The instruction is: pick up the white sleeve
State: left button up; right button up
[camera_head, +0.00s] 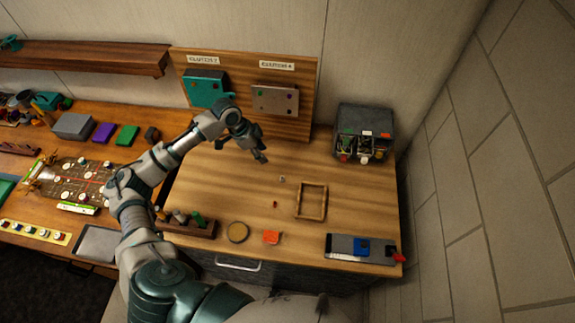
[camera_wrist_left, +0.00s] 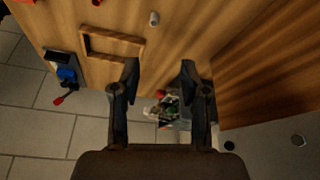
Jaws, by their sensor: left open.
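The white sleeve (camera_head: 282,179) is a small pale cylinder on the wooden table, left of the square wooden frame. In the left wrist view the sleeve (camera_wrist_left: 154,18) lies near the top edge, beyond the fingertips and clear of them. My left gripper (camera_head: 261,157) is above the table, up and to the left of the sleeve in the head view. Its two fingers stand apart with nothing between them in the left wrist view (camera_wrist_left: 160,72). My right gripper does not show.
A wooden frame (camera_head: 298,201) lies right of the sleeve, with a small red piece (camera_head: 275,204) below the sleeve. A grey box with parts (camera_head: 364,120) stands at the back right. A board (camera_head: 295,130) with mounted boxes stands behind. A grey tray (camera_head: 340,258) lies front right.

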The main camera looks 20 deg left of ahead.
pick_arm(q)
jog(key=p, duration=0.1)
send_near(282, 182)
jog(key=shift+w+d+f+p, duration=0.25)
jog(key=shift+w+f+p, duration=0.15)
jog(key=shift+w+f, duration=0.65)
jog(key=shift+f, duration=0.1)
jog(key=shift+s+d+f, duration=0.1)
jog(key=shift+f, duration=0.25)
jog(key=x, duration=0.2)
jog(key=p+x, duration=0.1)
jog(key=shift+d+f, duration=0.25)
jog(key=shift+d, duration=0.3)
jog(key=shift+d+f, duration=0.15)
jog(key=shift+f, duration=0.1)
jog(key=shift+a, duration=0.35)
jog(key=c, duration=0.7)
jog(key=shift+a+f, duration=0.1)
jog(key=shift+c, duration=0.2)
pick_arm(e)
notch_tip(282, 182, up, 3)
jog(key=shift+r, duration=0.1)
